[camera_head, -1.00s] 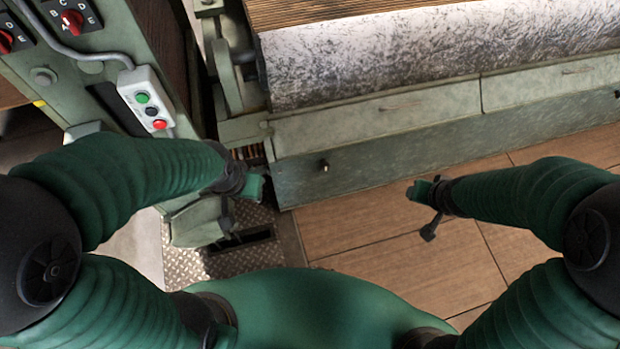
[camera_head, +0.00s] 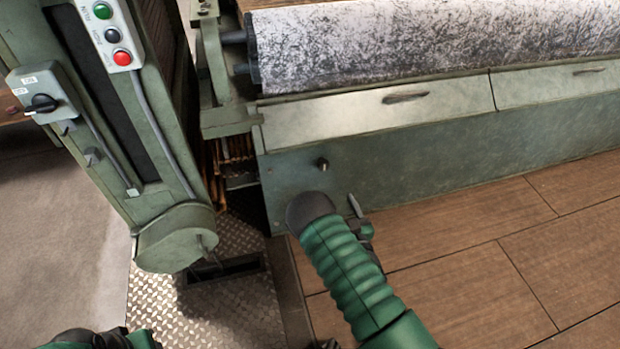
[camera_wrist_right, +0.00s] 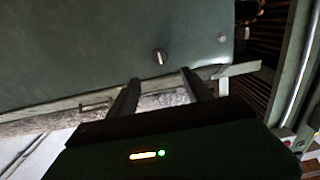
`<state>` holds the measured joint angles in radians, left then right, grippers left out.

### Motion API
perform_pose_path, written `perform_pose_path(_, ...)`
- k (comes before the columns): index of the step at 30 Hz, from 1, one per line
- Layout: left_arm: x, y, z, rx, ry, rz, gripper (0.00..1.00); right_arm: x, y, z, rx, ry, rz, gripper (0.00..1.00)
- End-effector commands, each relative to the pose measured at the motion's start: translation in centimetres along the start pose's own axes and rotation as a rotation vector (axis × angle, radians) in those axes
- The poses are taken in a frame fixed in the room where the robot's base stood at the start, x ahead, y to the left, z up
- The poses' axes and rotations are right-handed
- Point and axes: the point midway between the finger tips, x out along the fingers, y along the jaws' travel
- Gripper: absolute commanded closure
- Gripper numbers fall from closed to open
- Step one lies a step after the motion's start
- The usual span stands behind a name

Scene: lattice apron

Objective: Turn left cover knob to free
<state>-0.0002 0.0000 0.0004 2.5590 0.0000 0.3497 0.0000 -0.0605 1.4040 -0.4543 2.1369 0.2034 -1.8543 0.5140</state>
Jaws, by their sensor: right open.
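The left cover knob (camera_head: 322,163) is a small dark knob on the left end of the long green cover panel (camera_head: 420,165). In the right wrist view the knob (camera_wrist_right: 159,57) shows a pale stripe running nearly upright; no label is readable. My right gripper (camera_head: 362,222) is just below and right of the knob in the head view, partly hidden by its own wrist. In the right wrist view its open fingers (camera_wrist_right: 160,76) point at the panel, with the knob just beyond and between their tips, apparently untouched. Part of my left arm's end (camera_head: 100,339) shows at the bottom left edge.
A green pillar with a push-button box (camera_head: 112,36) and a black rotary switch (camera_head: 43,103) stands left. A mottled roller (camera_head: 430,40) lies behind the panel. The wooden floor (camera_head: 470,270) in front is clear. A metal tread plate (camera_head: 235,315) lies below the pillar.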

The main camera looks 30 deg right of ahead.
Motion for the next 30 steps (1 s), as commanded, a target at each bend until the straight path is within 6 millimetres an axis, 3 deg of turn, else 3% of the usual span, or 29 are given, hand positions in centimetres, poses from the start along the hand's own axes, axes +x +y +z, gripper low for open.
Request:
perform_pose_path(15, 5.8, 0.0, 1.4, 0.0, -0.001, 0.0, 0.64, 12.8, -0.2, 0.4, 0.0, 0.003, -0.002, 0.42)
perform_pose_path(21, 6.5, 0.0, 1.6, 0.0, -0.001, 0.0, 0.64, 15.1, -0.1, 0.1, 0.0, -0.001, -0.001, 0.42)
perform_pose_path(29, 6.4, 0.0, 1.6, 0.0, -0.001, 0.0, 0.64, 15.3, -0.1, -0.1, 0.0, -0.002, 0.0, 0.42)
perform_pose_path(30, 6.4, 0.0, 1.6, 0.0, -0.001, 0.0, 0.64, 15.3, -0.1, -0.1, 0.0, -0.002, 0.0, 0.46)
